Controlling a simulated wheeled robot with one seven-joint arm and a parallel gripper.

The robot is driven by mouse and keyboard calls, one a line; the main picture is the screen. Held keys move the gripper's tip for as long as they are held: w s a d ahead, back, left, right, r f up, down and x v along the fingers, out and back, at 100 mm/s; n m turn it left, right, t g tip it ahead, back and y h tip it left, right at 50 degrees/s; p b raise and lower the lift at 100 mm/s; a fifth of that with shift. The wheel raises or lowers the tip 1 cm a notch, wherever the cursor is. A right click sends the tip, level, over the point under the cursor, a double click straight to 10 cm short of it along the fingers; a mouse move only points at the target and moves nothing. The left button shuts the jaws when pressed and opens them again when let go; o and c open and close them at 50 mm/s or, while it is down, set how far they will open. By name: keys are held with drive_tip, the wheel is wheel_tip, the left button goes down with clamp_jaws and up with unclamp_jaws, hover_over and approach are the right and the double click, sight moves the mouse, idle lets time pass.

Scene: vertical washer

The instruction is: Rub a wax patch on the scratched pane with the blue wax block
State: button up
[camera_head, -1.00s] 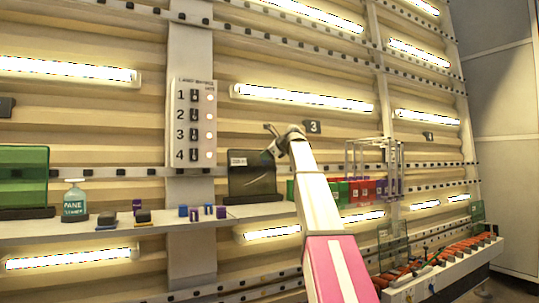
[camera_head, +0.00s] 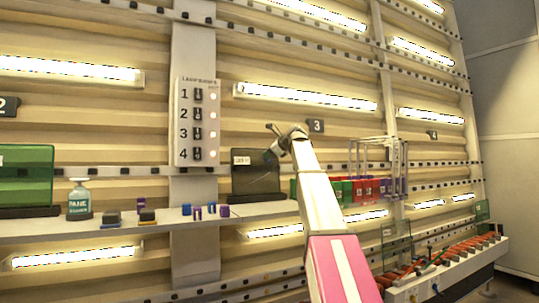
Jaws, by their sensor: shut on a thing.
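My gripper (camera_head: 271,142) is at the upper right of a dark smoked pane (camera_head: 250,181), which stands upright in a base on the shelf and has a small white label. The gripper overlaps the pane's top right edge; I cannot tell whether they touch. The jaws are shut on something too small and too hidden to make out. Several small blue and purple pieces (camera_head: 198,213) lie on the shelf left of the pane; I cannot tell which, if any, is the wax block. No scratches are visible at this size.
A wire rack (camera_head: 378,168) stands over red, green and purple boxes (camera_head: 365,189) right of my arm. A numbered panel (camera_head: 198,125) is on the wall.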

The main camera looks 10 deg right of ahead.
drive_tip(key=shift+w, duration=0.3)
drive_tip(key=shift+w+d, duration=0.25)
drive_tip(key=shift+d, duration=0.35)
drive_tip(key=shift+w+d, duration=0.2)
drive_tip(key=shift+d, duration=0.45)
drive_tip(key=shift+w+d, duration=0.25)
drive_tip(key=shift+d, duration=0.35)
drive_tip(key=shift+a, duration=0.15)
drive_tip(key=shift+s+a, duration=0.35)
drive_tip(key=shift+a, duration=0.55)
drive_tip(key=shift+s+a, duration=0.35)
drive_tip(key=shift+a, duration=0.55)
drive_tip(key=shift+s, duration=0.1)
drive_tip(key=shift+s+d+r, duration=0.1)
drive_tip(key=shift+s+d, duration=0.2)
drive_tip(key=shift+s, duration=0.6)
drive_tip(key=shift+s+d+r, duration=0.15)
drive_tip(key=shift+s+d, duration=0.2)
drive_tip(key=shift+s, duration=0.6)
drive_tip(key=shift+s+d+r, duration=0.1)
drive_tip(key=shift+s+d, duration=0.2)
drive_tip(key=shift+s, duration=0.6)
